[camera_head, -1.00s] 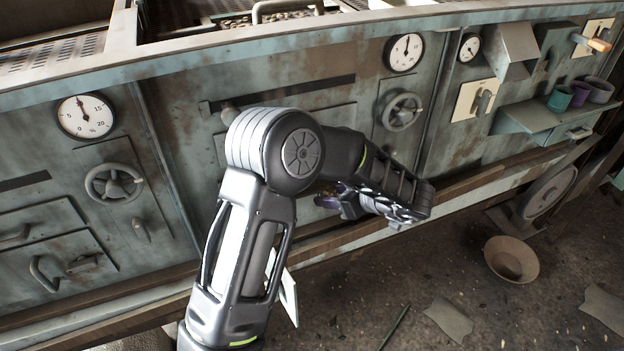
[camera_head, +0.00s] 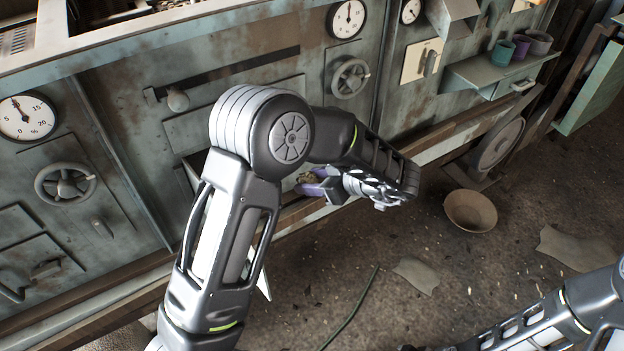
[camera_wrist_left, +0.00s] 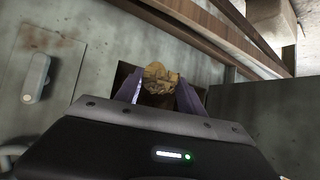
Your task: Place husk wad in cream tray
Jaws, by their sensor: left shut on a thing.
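The husk wad (camera_wrist_left: 159,78), a tan crumpled clump, sits between the purple fingers of my left gripper (camera_wrist_left: 160,95) in the left wrist view. The fingers are shut on it from both sides. In the head view the left gripper (camera_head: 318,187) is low in front of the machine's lower ledge, and a bit of the wad (camera_head: 306,178) shows at its tips. I cannot make out a cream tray in either view. My right arm enters at the lower right of the head view, but its gripper is not clearly visible.
The machine front (camera_head: 250,90) has gauges, handwheels and a small shelf (camera_head: 495,72) with several cups. A tan bowl (camera_head: 470,210) rests on the floor near a round disc (camera_head: 502,143). Flat scraps (camera_head: 416,274) and a green cord (camera_head: 352,312) lie on the floor.

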